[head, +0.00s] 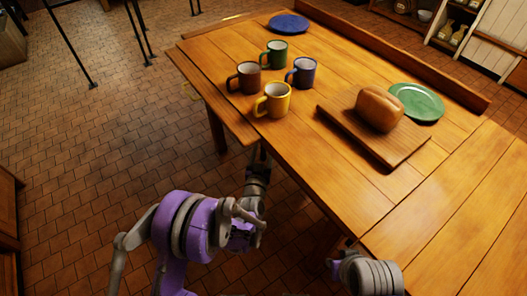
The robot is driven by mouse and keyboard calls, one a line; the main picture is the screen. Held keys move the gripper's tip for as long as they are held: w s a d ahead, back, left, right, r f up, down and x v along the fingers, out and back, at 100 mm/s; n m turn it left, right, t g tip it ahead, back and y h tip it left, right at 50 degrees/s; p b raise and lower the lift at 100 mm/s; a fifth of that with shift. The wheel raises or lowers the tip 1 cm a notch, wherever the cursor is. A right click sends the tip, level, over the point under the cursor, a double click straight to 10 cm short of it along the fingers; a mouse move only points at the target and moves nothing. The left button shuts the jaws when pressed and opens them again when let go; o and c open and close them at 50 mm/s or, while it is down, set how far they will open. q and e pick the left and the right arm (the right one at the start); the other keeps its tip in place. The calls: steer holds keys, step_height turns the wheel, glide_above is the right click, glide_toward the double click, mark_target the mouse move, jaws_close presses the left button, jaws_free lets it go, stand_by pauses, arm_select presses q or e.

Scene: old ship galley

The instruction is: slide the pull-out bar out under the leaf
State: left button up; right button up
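The wooden table (330,165) fills the right half of the head view. A narrow board (215,100), possibly the leaf, runs along its left edge. I cannot make out the pull-out bar; the underside of the table is mostly hidden. My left gripper (259,153) points away from me, close to the near end of the narrow board and beside the table edge. Its fingers are dark and small, so I cannot tell whether they are open or touching anything. My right gripper (334,264) is low by the table's near edge, partly hidden, its finger state unclear.
Brown (243,78), green (274,54), blue (302,72) and yellow (272,100) mugs stand on the table. A loaf (380,109) lies on a cutting board (340,120) beside a green plate (418,101). A blue plate (289,23) lies at the far end. The tiled floor (100,150) is open at left.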

arm_select(q)
jaws_close()
stand_by(0.3)
stand_by(1.2)
